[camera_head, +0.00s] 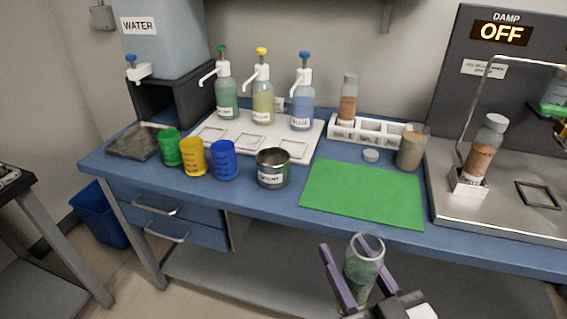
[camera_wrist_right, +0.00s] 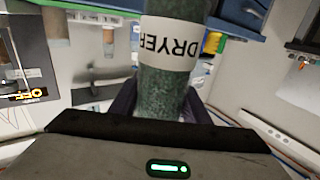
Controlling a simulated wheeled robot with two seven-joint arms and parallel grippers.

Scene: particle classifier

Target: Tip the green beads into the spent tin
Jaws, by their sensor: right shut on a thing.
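The spent tin (camera_head: 272,180) is a round metal tin with a white label, open at the top, upright on the blue bench left of the green mat. My right gripper (camera_head: 355,262) is shut on a clear bottle of green beads (camera_head: 362,275), held in front of the bench edge, to the right of the tin and apart from it. The bottle's mouth is open and it looks about upright. In the right wrist view the bottle (camera_wrist_right: 168,85) carries a white label reading "DRYER", partly cut off, with dark green beads showing. My left gripper is not in view.
Green (camera_head: 170,147), yellow (camera_head: 193,157) and blue (camera_head: 224,160) cups stand left of the tin. Pump bottles stand on a white tray (camera_head: 210,136) behind. The green mat (camera_head: 362,194) is clear. A beaker (camera_head: 411,147) and a bottle in a holder (camera_head: 483,150) are at right.

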